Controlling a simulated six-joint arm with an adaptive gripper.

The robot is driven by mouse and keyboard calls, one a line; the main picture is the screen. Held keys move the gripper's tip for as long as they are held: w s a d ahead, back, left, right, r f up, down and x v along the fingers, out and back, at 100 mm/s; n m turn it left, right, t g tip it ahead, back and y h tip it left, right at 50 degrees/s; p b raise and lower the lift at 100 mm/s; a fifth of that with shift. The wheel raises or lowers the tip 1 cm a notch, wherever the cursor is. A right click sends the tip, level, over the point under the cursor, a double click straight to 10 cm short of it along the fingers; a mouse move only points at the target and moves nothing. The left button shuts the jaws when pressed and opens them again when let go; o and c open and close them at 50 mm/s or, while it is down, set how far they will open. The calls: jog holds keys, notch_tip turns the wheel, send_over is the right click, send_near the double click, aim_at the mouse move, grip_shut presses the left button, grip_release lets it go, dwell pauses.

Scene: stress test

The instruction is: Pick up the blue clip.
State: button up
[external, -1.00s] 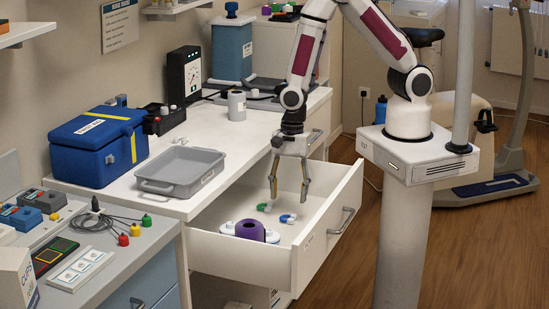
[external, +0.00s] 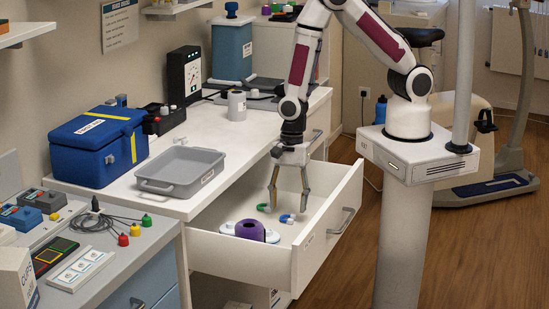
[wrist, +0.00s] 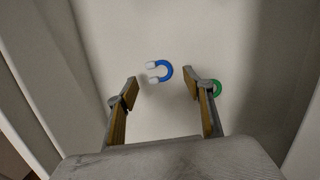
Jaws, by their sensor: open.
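The blue clip (external: 288,218) is a small U shape with pale tips, lying flat on the floor of the open white drawer (external: 318,247). In the wrist view the blue clip (wrist: 161,71) lies between and a little beyond my fingertips, its pale ends to the left. A green clip (external: 263,207) lies to its left in the external view; in the wrist view the green clip (wrist: 216,87) is partly hidden behind the right finger. My gripper (external: 288,211) is open and empty, pointing down over the clips; it also shows in the wrist view (wrist: 160,92).
A purple ring-like object on a white base (external: 250,231) lies in the drawer's near left part. The drawer walls rise around the gripper. A grey tray (external: 181,169) and a blue box (external: 98,145) stand on the counter.

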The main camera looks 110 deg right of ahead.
aim_at(287, 218)
jog(key=shift+w+a+f, duration=0.1)
jog(key=shift+f, duration=0.6)
jog(key=shift+w+a+f, duration=0.1)
jog(key=shift+f, duration=0.55)
jog(key=shift+f, duration=0.1)
jog(key=c, duration=0.8)
